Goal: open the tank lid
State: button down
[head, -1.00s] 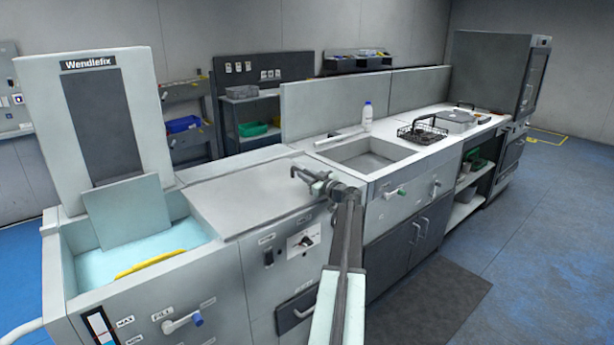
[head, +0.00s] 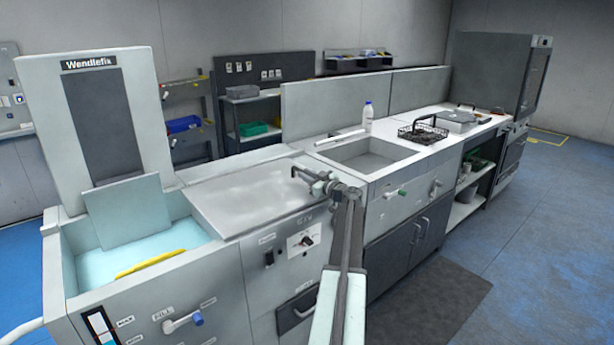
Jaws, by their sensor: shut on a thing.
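The inside of the tank under the lid is not visible.
An open basin with pale blue liquid (head: 105,262) and a yellow bar (head: 152,262) lies left. A tall Wendlefix panel (head: 98,125) stands behind it. Open floor lies right.

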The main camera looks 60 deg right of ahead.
jog(key=d, duration=0.2)
jog(key=s+d, duration=0.1)
jog(key=d, duration=0.1)
jog(key=s+d, duration=0.1)
jog(key=d, duration=0.1)
jog(key=shift+d, duration=0.15)
jog(key=shift+s+d, duration=0.2)
jog(key=c, duration=1.4)
grip_release()
jog(key=shift+d, duration=0.1)
jog(key=shift+o, duration=0.2)
jog(key=shift+s+a, duration=0.3)
jog(key=shift+s, duration=0.1)
jog(key=v, duration=0.6)
jog(key=shift+s+a, duration=0.1)
jog(key=shift+s, duration=0.3)
